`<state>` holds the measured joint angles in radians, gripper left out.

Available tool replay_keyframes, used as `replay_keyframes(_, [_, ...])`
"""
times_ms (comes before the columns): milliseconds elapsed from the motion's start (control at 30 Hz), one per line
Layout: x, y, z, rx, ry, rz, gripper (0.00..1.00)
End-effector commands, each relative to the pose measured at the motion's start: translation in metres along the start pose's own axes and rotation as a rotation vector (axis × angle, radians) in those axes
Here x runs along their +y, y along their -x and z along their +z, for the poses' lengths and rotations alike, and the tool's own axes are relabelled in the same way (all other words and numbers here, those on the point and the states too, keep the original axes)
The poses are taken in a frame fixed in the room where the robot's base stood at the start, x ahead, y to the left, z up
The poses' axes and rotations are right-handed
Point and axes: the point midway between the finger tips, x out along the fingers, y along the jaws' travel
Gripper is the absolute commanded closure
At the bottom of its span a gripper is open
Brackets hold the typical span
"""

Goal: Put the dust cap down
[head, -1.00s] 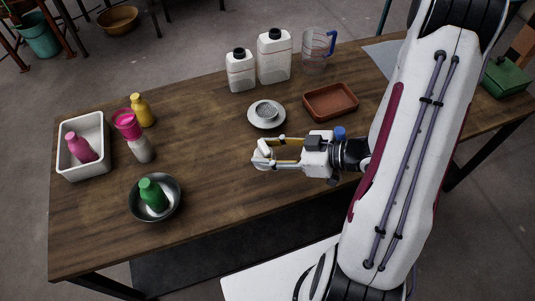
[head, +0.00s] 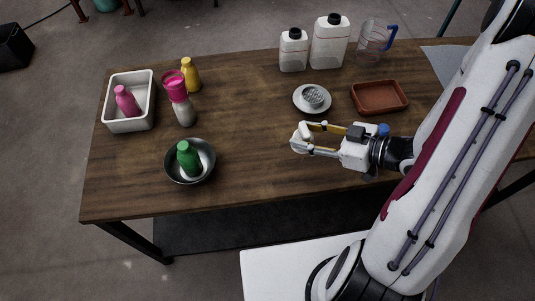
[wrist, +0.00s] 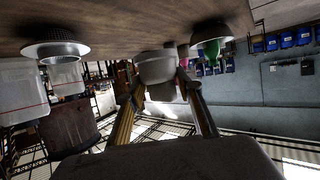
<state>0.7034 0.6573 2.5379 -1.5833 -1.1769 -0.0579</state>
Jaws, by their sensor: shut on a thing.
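My gripper (head: 303,138) is shut on a pale, rounded piece, which I take to be the dust cap (head: 298,142). It is held over the front middle of the wooden table, in front of the saucer. In the wrist view the dust cap (wrist: 157,68) shows as a pale grey cup shape between the two fingers. The table surface is at the top of that view. I cannot tell whether the cap touches the table. The fingers hide part of it in the head view.
A white saucer (head: 326,106) with a grey strainer-like piece and a brown tray (head: 379,110) lie behind my gripper. White jugs (head: 329,44) and a measuring jug (head: 371,42) stand farther back. Bottles, a white bin (head: 128,124) and a metal bowl (head: 207,172) are left. The table (head: 250,130) is clear between.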

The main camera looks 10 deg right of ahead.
Motion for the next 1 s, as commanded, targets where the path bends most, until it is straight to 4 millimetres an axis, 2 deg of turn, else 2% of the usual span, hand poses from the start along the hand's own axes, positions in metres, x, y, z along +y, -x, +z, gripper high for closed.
replay_keyframes(367, [-0.020,-0.028,-0.009,0.001,0.044,-0.101,0.85])
replay_keyframes(1000, [-0.074,-0.097,-0.040,0.002,0.211,-0.503,0.85])
